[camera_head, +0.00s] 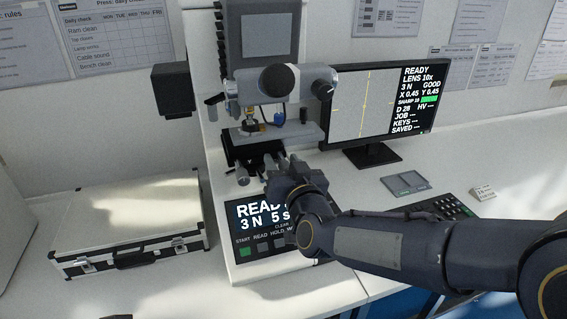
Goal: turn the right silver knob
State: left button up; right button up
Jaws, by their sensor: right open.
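The hardness tester (262,45) stands in the middle, with a grey stage (300,132) and a small gold-coloured piece on it. Below the stage a silver knob (243,176) sticks out toward me on the left. The right silver knob lies at or behind my right gripper, and I cannot clearly tell it from the fingers. My right gripper (277,163) is open just under the front of the stage, its fingers pointing up and away from me. Whether it touches the knob is not clear. My left gripper is not in view.
The tester's panel (243,227) shows "READY 3 N 5 s" and is partly covered by my right arm. A monitor (390,105) and keypad (440,207) stand right. A silver case (130,230) lies left. White bench is free between case and panel.

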jog(key=shift+c, duration=0.2)
grip_shut()
